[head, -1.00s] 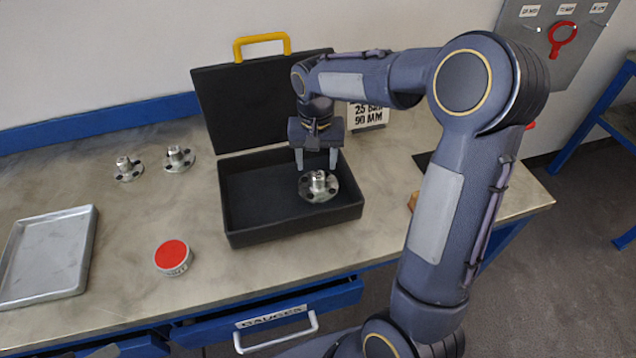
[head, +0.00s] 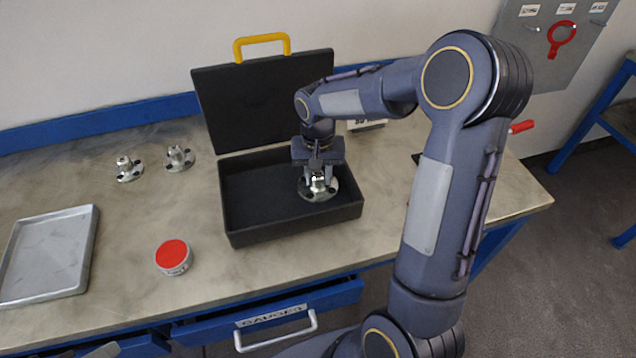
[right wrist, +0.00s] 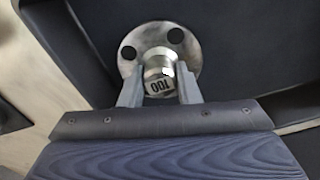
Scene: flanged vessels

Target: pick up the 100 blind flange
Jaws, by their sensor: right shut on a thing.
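The 100 blind flange (head: 330,190) is a silver disc with dark bolt holes and a raised hub, lying in the right part of the open black case (head: 240,222). In the right wrist view, the flange (right wrist: 190,49) shows the label "100" on its hub. My right gripper (head: 317,178) points down over it. The right gripper's fingers (right wrist: 160,87) are shut on the hub from both sides. The flange appears to be still on the case floor. My left gripper is out of view.
Two similar flanges (head: 128,169) (head: 178,158) stand on the bench left of the case. A red-topped round tin (head: 173,257) and a grey metal tray (head: 50,252) are in front and left. The case lid (head: 255,100) stands open behind. A drawer labelled gauges (head: 270,318) is pulled out in front.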

